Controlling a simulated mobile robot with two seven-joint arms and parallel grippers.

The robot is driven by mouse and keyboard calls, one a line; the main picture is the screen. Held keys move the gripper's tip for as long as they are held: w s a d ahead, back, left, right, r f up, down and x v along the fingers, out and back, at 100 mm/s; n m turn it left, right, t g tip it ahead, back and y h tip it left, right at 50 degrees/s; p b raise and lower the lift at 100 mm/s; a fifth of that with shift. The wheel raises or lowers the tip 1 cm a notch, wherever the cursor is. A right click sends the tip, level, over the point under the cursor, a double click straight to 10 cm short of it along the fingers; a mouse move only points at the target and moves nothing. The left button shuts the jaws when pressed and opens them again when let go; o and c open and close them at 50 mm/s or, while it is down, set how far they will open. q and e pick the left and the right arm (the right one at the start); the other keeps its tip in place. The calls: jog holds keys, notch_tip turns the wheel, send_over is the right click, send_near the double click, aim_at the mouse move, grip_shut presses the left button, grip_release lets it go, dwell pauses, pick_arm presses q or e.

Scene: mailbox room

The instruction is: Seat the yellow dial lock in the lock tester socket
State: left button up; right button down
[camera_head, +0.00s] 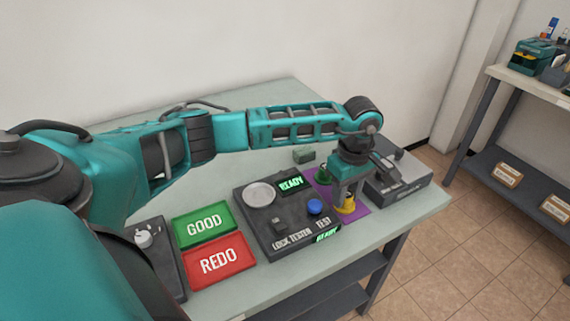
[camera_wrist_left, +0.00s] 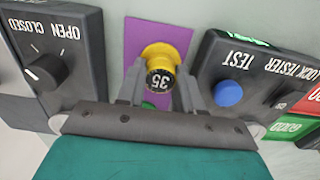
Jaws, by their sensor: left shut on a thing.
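The yellow dial lock (camera_head: 348,206) is on or just above the purple mat (camera_head: 322,190), right of the lock tester (camera_head: 250,223). My left gripper (camera_head: 346,198) points down and is shut on it. In the left wrist view, the yellow lock (camera_wrist_left: 160,58) shows its black dial reading 35 between the fingers (camera_wrist_left: 160,84). I cannot tell which part is the socket. My right gripper is out of view.
A green object (camera_head: 323,176) stands on the mat behind the yellow lock. A grey device (camera_head: 400,182) is at the right. Green GOOD (camera_head: 205,225) and red REDO (camera_head: 219,261) pads lie left of the tester. A dark device with a knob (camera_head: 143,239) stands further left.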

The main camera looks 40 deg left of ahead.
pick_arm(q)
jog(key=shift+r+p, duration=1.4)
jog(key=shift+r, duration=0.9)
